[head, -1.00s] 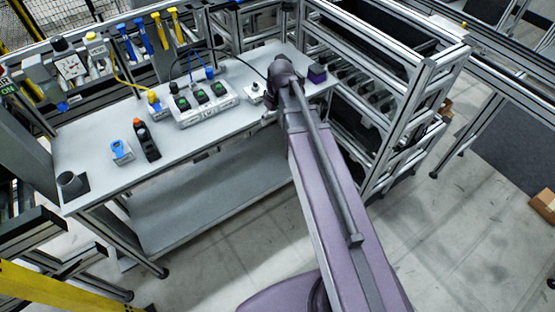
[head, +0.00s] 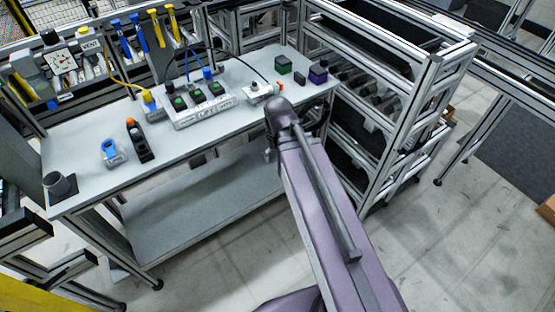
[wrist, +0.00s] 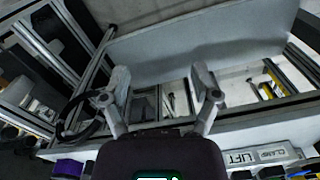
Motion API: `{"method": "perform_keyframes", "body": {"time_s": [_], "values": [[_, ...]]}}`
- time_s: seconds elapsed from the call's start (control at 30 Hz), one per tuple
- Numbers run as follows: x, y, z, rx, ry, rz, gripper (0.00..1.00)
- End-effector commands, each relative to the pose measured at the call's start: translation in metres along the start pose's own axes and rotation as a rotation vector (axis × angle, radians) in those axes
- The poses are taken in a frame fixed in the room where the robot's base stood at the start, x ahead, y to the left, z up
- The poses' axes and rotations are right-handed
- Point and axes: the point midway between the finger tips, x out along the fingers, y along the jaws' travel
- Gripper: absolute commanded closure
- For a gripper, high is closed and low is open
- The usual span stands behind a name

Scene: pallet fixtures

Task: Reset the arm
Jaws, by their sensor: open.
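My arm (head: 322,205) reaches from the bottom of the head view toward the front edge of the workbench (head: 215,137). In the wrist view my gripper (wrist: 161,92) is open, its two fingers well apart with nothing between them. In the head view the gripper is mostly hidden behind the arm; only a small part shows by the bench edge. In the wrist view a grey panel (wrist: 200,45) and metal frame parts lie beyond the fingers.
A panel with green-lit switches (head: 199,104) stands on the bench. Green (head: 283,65) and purple (head: 318,74) blocks sit near the shelf rack (head: 405,110).

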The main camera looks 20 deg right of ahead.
Motion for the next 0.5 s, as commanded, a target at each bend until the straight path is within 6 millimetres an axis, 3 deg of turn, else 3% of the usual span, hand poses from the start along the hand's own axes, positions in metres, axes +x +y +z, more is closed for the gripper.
{"method": "perform_keyframes", "body": {"time_s": [0.5], "values": [[0.0024,-0.0006,0.0073,0.024,-0.004,0.009,0.21]]}}
